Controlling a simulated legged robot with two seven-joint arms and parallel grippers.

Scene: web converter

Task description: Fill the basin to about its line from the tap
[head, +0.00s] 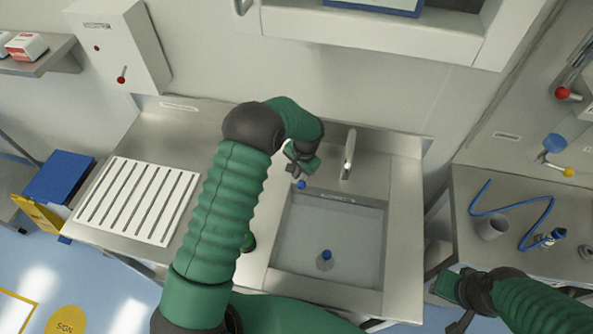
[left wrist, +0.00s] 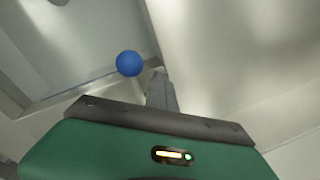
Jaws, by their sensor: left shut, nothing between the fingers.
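The steel basin (head: 282,262) is sunk in the counter, with a blue-topped plug (head: 326,255) standing on its floor. A pale marking strip (head: 335,197) runs along its back rim. I cannot tell the water level, and no stream shows. The tap (head: 348,157) rises behind the basin. A blue knob (head: 301,184) is at the basin's back left corner; a blue ball (left wrist: 129,63) shows in the left wrist view. My left gripper (head: 298,170) is shut and empty just above the knob; contact is unclear. My right gripper (head: 458,308) hangs right of the basin, its jaws unclear.
A white slatted drainboard (head: 138,200) lies left of my left arm. A wall box with a red lever (head: 122,75) is at upper left. The right bench holds a grey cup (head: 493,228) and blue tubing (head: 515,213). A cabinet overhangs the back.

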